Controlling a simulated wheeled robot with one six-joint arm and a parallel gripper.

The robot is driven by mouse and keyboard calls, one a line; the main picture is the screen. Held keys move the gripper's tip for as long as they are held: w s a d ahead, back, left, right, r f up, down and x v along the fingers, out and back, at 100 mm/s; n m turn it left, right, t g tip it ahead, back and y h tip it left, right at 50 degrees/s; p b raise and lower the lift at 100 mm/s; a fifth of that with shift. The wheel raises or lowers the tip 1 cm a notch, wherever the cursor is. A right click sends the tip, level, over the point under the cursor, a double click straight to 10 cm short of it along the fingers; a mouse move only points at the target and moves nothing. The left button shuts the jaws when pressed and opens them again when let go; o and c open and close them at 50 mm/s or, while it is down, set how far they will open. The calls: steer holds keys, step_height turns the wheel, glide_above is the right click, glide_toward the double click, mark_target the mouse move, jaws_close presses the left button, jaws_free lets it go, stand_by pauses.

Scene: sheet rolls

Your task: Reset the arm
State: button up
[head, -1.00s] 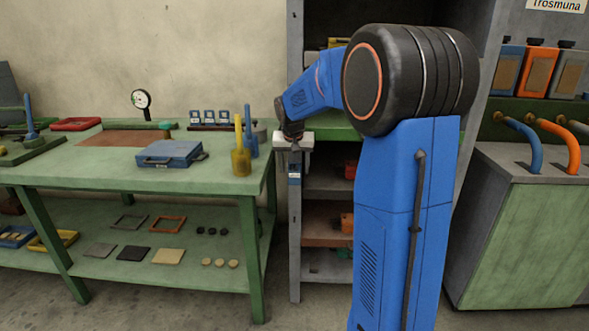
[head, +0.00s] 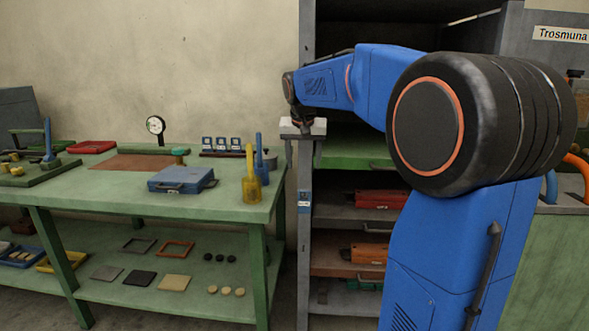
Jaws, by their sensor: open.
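My blue arm, with its large black shoulder joint, fills the right of the head view. It reaches left to my gripper (head: 302,132), a pale block with fingers pointing down. The gripper hangs in front of the grey shelf unit's upright (head: 304,230), right of the green bench (head: 220,202). It holds nothing that I can see. The fingers are small in this view. The jaws are open.
The bench carries a blue case (head: 180,180), a yellow bottle-like holder (head: 251,185), a dial gauge (head: 155,126) and a red tray (head: 92,147). The shelf unit holds a red case (head: 380,200) and an orange case (head: 368,253). Bare floor shows in front.

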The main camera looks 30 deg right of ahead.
steer(key=s+a+f+n+y, duration=0.1)
steer(key=s+a+f+n, duration=0.1)
steer(key=s+a, duration=0.45)
steer(key=s+a+f+n, duration=0.1)
steer(key=s+a+f, duration=0.15)
steer(key=s, duration=0.75)
steer(key=s+a+f+n, duration=0.2)
steer(key=s+f, duration=0.4)
steer(key=s, duration=0.3)
steer(key=s+a+f+n+t+y, duration=0.1)
steer(key=s+a+f, duration=0.3)
steer(key=s+f, duration=0.3)
steer(key=s, duration=0.3)
steer(key=shift+a+n+y, duration=0.3)
steer(key=shift+a+n, duration=0.1)
steer(key=shift+s, duration=0.1)
